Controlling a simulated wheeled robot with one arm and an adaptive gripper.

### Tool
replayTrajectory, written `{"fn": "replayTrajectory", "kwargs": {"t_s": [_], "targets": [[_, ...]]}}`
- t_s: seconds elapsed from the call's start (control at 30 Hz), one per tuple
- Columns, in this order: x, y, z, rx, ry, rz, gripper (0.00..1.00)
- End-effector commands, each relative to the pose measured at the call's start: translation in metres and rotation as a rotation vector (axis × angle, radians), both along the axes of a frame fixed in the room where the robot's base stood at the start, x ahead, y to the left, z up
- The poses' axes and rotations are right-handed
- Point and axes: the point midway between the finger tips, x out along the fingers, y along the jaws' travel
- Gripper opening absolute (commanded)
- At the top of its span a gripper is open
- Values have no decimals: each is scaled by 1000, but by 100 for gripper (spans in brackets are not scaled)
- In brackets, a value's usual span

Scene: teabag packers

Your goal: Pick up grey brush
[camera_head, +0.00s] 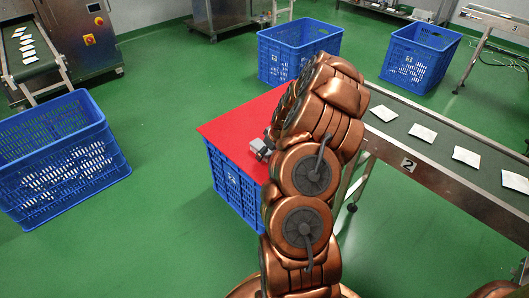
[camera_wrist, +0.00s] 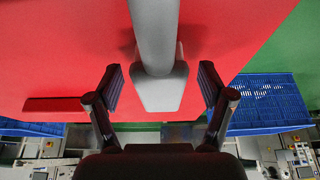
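The grey brush (camera_wrist: 158,45) shows in the wrist view over a red surface (camera_wrist: 60,50). Its narrow part runs up out of the frame, and a wider, tapering end points down toward my gripper. My gripper (camera_wrist: 160,84) is open, with one dark finger on each side of the wider end and a visible gap on both sides. In the head view, the red top (camera_head: 238,124) lies on a blue crate (camera_head: 232,183). My copper arm hides much of it. A small grey shape (camera_head: 261,148) shows beside my arm there; I cannot tell whether it is brush or gripper.
A conveyor (camera_head: 400,140) with several white packets runs along the right of my arm. Blue crates stand at the left (camera_head: 62,160), behind (camera_head: 296,50) and at the back right (camera_head: 418,57). Green floor (camera_head: 150,215) is clear between the left crate and the red top.

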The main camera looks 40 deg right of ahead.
Motion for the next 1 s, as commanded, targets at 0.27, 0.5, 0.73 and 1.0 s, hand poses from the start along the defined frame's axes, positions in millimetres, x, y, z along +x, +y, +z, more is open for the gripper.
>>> {"fn": "replayTrajectory", "kwargs": {"t_s": [0.27, 0.5, 0.73, 1.0], "targets": [[0, 0, 0, 0, 0, 0, 49], [0, 0, 0, 0, 0, 0, 24], [0, 0, 0, 0, 0, 0, 6], [0, 0, 10, -1, -1, 0, 6]]}}
